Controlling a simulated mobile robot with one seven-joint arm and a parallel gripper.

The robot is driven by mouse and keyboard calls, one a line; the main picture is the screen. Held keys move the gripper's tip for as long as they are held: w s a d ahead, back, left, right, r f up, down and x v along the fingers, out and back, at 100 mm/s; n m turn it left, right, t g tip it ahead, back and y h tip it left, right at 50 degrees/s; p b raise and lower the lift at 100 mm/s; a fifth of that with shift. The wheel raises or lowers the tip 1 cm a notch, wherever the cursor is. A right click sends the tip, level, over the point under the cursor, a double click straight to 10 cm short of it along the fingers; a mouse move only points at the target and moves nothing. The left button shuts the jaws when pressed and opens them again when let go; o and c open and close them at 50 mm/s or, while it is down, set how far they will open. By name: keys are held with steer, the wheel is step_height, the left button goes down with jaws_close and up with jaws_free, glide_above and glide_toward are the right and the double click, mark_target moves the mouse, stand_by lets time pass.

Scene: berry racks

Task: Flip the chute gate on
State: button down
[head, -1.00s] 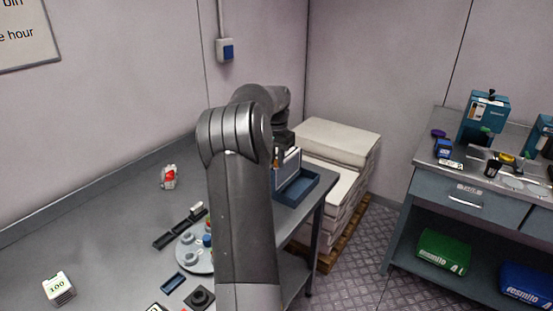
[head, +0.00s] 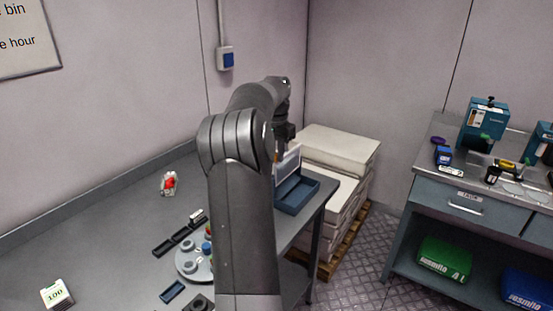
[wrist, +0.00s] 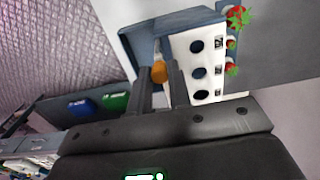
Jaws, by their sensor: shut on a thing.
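The chute unit has a white panel (wrist: 203,62) with a column of dark round holes and red berry pictures beside them, set against a blue tray-like body (wrist: 140,45). An orange-brown knob (wrist: 159,72) stands by the panel's edge; it looks like the gate's handle. My gripper (wrist: 161,78) is shut on this knob, with one dark finger on each side. In the head view the white panel (head: 289,163) and blue tray (head: 296,197) stand at the table's far right corner. My gripper (head: 284,138) is above and beside the panel there, and my arm partly hides it.
The grey table (head: 120,240) holds a round grey plate (head: 183,266) with pegs, dark narrow trays (head: 172,291), a red-and-white item (head: 169,184) and a card block (head: 56,294). Stacked pale sacks (head: 340,148) stand behind. A second bench (head: 430,190) is at right.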

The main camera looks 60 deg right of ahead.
steer(key=shift+r, duration=0.35)
steer(key=c, duration=1.7)
jaws_free()
steer(key=o, duration=0.4)
steer(key=shift+f, duration=0.1)
steer(key=shift+r, duration=5.4)
